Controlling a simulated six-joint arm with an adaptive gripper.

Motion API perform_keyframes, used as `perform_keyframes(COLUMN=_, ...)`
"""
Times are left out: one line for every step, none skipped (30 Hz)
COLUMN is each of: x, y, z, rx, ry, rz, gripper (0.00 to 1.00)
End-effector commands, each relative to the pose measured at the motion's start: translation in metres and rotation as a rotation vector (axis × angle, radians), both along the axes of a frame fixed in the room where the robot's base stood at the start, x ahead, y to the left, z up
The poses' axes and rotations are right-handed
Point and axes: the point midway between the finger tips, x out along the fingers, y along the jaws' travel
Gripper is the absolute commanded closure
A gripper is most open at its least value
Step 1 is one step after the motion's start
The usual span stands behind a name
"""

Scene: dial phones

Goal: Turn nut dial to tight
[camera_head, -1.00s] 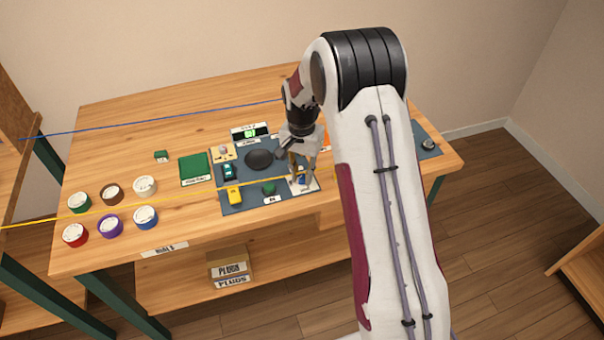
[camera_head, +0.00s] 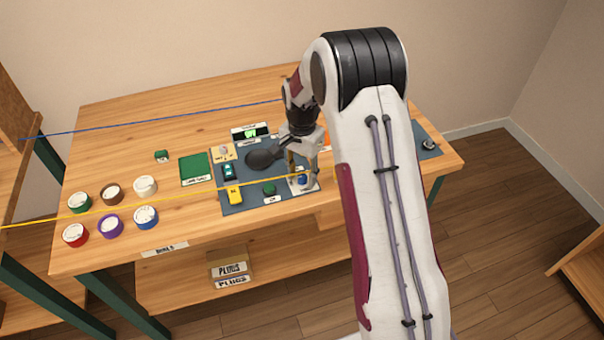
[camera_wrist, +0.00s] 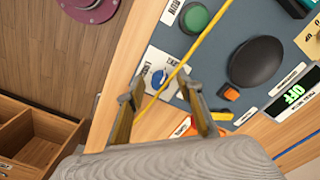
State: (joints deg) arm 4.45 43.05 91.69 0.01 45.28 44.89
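The nut dial (camera_wrist: 157,78) is a small blue knob with a white mark on a white labelled plate (camera_wrist: 176,62), seen in the wrist view. In the head view its plate (camera_head: 307,187) lies at the front right corner of the grey mat, with the blue knob partly hidden by my fingers. The label lettering is too small to read surely. My gripper (camera_wrist: 160,90) is open, its two fingers apart on either side of the knob in the picture. It also shows in the head view (camera_head: 303,178), pointing down over the plate. I cannot tell whether the fingers touch the knob.
A yellow cable (camera_wrist: 190,52) crosses in front of the dial plate in the wrist view.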

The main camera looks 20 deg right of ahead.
Motion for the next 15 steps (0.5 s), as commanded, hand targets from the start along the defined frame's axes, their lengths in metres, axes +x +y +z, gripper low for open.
perform_keyframes(x=0.0, y=0.0, z=0.0, rx=0.0, ry=0.0, rz=0.0, gripper=0.64)
perform_keyframes(x=0.0, y=0.0, z=0.0, rx=0.0, ry=0.0, rz=0.0, gripper=0.64)
perform_keyframes(x=0.0, y=0.0, z=0.0, rx=0.0, ry=0.0, rz=0.0, gripper=0.64)
perform_keyframes(x=0.0, y=0.0, z=0.0, rx=0.0, ry=0.0, rz=0.0, gripper=0.64)
perform_keyframes(x=0.0, y=0.0, z=0.0, rx=0.0, ry=0.0, rz=0.0, gripper=0.64)
perform_keyframes(x=0.0, y=0.0, z=0.0, rx=0.0, ry=0.0, rz=0.0, gripper=0.64)
perform_keyframes(x=0.0, y=0.0, z=0.0, rx=0.0, ry=0.0, rz=0.0, gripper=0.64)
perform_keyframes(x=0.0, y=0.0, z=0.0, rx=0.0, ry=0.0, rz=0.0, gripper=0.64)
perform_keyframes(x=0.0, y=0.0, z=0.001, rx=0.0, ry=0.0, rz=0.0, gripper=0.64)
perform_keyframes(x=0.0, y=0.0, z=0.002, rx=0.0, ry=0.0, rz=0.0, gripper=0.64)
perform_keyframes(x=0.0, y=0.0, z=0.003, rx=-0.001, ry=-0.001, rz=0.0, gripper=0.64)
perform_keyframes(x=0.0, y=0.0, z=0.005, rx=0.0, ry=-0.001, rz=0.0, gripper=0.64)
perform_keyframes(x=0.0, y=0.0, z=0.006, rx=0.0, ry=-0.001, rz=0.0, gripper=0.64)
perform_keyframes(x=0.001, y=0.0, z=0.008, rx=0.0, ry=-0.003, rz=0.0, gripper=0.64)
perform_keyframes(x=0.001, y=0.0, z=0.012, rx=0.0, ry=-0.003, rz=0.0, gripper=0.64)
